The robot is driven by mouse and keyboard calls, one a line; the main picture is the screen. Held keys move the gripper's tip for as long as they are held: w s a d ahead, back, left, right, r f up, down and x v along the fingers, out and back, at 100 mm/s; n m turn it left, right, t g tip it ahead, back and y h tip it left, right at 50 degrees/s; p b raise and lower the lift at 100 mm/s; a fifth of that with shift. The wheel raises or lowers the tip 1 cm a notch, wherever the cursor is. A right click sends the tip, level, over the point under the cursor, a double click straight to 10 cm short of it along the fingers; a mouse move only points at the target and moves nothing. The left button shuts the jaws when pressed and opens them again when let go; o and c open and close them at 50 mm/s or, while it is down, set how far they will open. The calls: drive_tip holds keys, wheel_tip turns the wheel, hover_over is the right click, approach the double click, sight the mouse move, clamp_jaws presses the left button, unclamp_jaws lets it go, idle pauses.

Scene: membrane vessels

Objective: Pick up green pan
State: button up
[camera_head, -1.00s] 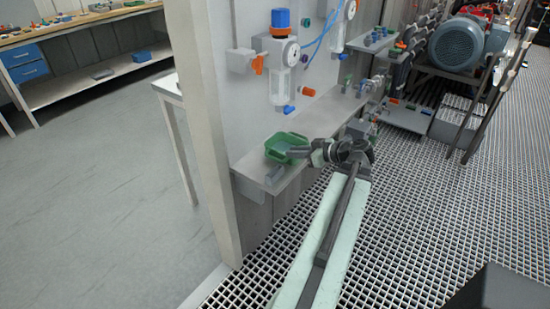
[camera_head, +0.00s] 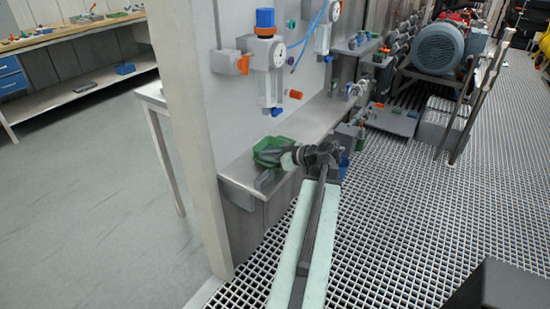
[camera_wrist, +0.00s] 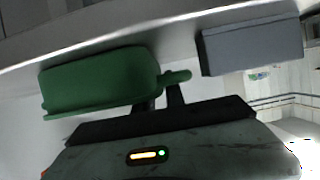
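The green pan (camera_head: 266,149) lies on the metal shelf at the wall panel, left of my gripper (camera_head: 284,158). In the wrist view the pan (camera_wrist: 100,80) fills the left side, and its short handle (camera_wrist: 177,77) points right. My gripper (camera_wrist: 162,97) has its two dark fingers a little apart, close below the handle. The fingertips are partly hidden by the pan and handle, and I cannot tell whether they touch it. In the head view my gripper overlaps the pan's right side.
A grey block (camera_head: 268,180) sits at the shelf's front edge near the pan; it also shows in the wrist view (camera_wrist: 252,46). The wall panel with a blue-capped filter (camera_head: 265,55) rises behind. Grating floor (camera_head: 400,220) is open to the right.

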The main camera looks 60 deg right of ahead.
clamp_jaws()
idle(0.5)
drive_tip(key=shift+r, duration=0.1)
idle(0.9)
wheel_tip(320, 180, up, 10)
drive_tip(key=p, duration=1)
drive_tip(key=shift+r, duration=0.1)
